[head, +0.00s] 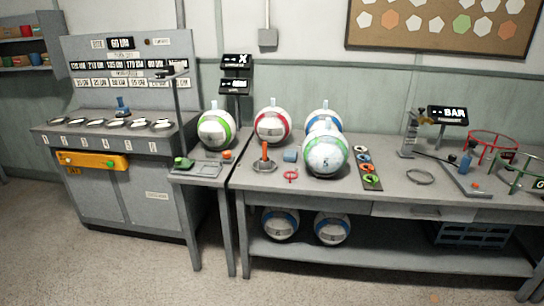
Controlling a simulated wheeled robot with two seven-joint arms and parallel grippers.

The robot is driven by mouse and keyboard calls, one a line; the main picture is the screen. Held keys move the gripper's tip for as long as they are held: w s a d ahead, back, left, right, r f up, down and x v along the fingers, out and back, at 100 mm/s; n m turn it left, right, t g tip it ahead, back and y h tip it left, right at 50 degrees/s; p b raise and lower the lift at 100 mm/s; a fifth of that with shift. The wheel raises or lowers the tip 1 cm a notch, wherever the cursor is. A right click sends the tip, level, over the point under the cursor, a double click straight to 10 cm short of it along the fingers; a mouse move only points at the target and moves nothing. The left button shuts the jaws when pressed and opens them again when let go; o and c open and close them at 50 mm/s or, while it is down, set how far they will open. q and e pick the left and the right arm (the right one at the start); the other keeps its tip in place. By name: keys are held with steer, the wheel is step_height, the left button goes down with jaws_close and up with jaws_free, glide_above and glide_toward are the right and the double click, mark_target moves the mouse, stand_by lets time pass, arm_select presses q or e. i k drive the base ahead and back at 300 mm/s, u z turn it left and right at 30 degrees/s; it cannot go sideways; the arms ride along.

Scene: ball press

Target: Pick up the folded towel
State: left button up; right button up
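A small blue block-like item (290,156) lies on the grey workbench (350,197), between an orange-handled tool (265,152) and a white and green ball (325,157). It may be the folded towel, but it is too small to tell for sure. Nothing touches it from above. Neither of my grippers is in view.
More balls, such as a red and white one (272,125), stand at the bench's back. A red ring tool (291,175) lies in front of the blue item. A strip of coloured discs (368,171) lies right. A grey machine (125,190) stands left. The front floor is clear.

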mark_target(289, 155)
steer(key=u, duration=0.8)
steer(key=i, duration=1.65)
steer(key=z, duration=0.45)
